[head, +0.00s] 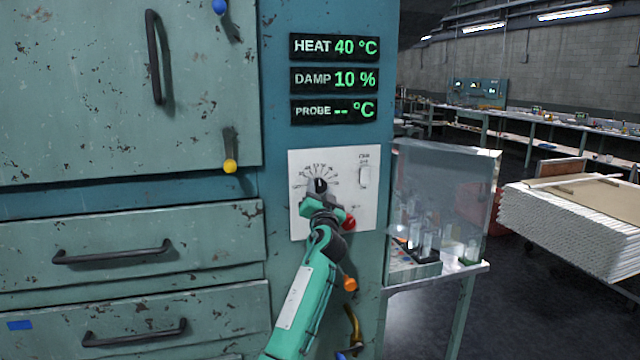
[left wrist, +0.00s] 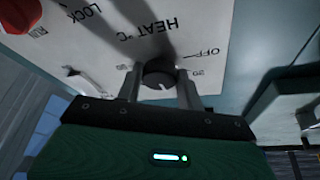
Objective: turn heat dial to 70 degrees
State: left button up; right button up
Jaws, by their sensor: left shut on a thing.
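The heat dial (head: 320,185) is a small black knob on a white panel (head: 365,215) with a printed scale around it. In the left wrist view the dial (left wrist: 158,74) shows between the two fingers, with "HEAT °C", "OFF" and "20" printed nearby. My left gripper (left wrist: 160,88) is shut on the dial; in the head view the gripper (head: 319,192) reaches it from below and hides its lower part. The display (head: 334,46) above reads HEAT 40 °C. My right gripper is not in view.
A red knob (head: 349,222) sits just right of my gripper, and a white switch (head: 364,175) is at the panel's upper right. Drawers with black handles (head: 112,252) are at left. A clear box (head: 440,195) stands on a shelf to the right.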

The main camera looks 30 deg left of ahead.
pick_arm(q)
jog(key=m+h+p, duration=0.1)
jog(key=m+p, duration=0.1)
jog(key=r+m+h+p, duration=0.1)
jog(key=m+p, duration=0.1)
jog(key=p, duration=0.1)
jog(key=shift+s+t+p, duration=0.1)
jog(key=shift+t+p, duration=0.25)
jog(key=shift+t, duration=0.05)
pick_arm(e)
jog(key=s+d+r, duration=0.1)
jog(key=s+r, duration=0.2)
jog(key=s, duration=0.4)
pick_arm(q)
jog(key=m+h+p, duration=0.1)
jog(key=m+p, duration=0.2)
jog(key=p, duration=0.2)
jog(key=m+h+p, duration=0.1)
jog(key=m+p, duration=0.3)
jog(key=p, duration=0.1)
jog(key=shift+s+a+g+h, duration=0.1)
jog(key=shift+a+g+h, duration=0.05)
jog(key=shift+g+h, duration=0.25)
jog(key=shift+f+m+p, duration=0.2)
jog(key=shift+m+p, duration=0.4)
jog(key=shift+p, duration=0.4)
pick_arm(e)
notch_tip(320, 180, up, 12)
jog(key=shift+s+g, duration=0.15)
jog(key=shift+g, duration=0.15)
